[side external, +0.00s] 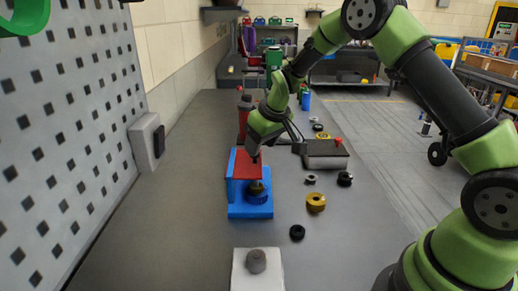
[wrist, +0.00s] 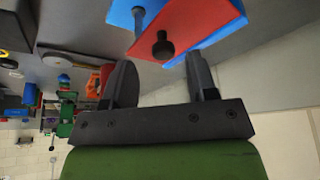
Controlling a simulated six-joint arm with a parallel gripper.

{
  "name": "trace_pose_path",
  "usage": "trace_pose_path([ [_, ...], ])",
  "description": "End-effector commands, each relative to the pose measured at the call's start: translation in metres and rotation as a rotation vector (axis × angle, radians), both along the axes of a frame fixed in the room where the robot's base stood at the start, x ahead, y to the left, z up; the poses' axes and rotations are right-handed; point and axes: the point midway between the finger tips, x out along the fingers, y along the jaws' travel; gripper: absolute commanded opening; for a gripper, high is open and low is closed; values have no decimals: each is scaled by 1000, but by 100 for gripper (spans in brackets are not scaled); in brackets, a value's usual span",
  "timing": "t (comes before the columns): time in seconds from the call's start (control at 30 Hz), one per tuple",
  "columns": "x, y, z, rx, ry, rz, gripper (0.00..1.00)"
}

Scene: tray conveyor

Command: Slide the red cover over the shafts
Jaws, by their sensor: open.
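I cannot tell whether the cover sits around the shafts. My gripper (side external: 254,156) is just above the cover. In the wrist view my gripper (wrist: 162,70) is open, with the knob in line with the gap between its fingers.
Right of the housing lie a brass ring (side external: 316,202), a black ring (side external: 297,232) and several smaller rings. A grey block with a red knob (side external: 325,153) stands farther back. A white plate with a grey knob (side external: 257,262) is in front. The bench's left side is clear.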

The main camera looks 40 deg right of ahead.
Motion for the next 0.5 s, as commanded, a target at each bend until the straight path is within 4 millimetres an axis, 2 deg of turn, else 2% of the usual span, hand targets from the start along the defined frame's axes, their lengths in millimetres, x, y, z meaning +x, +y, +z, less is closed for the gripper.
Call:
trace_pose_path([
  [0.1, -9, 0, 25, -1, -4, -1, 53],
  [0.3, -23, -1, 56, -1, -2, -1, 53],
  [0.5, -29, -1, 68, 1, 1, -2, 53],
])
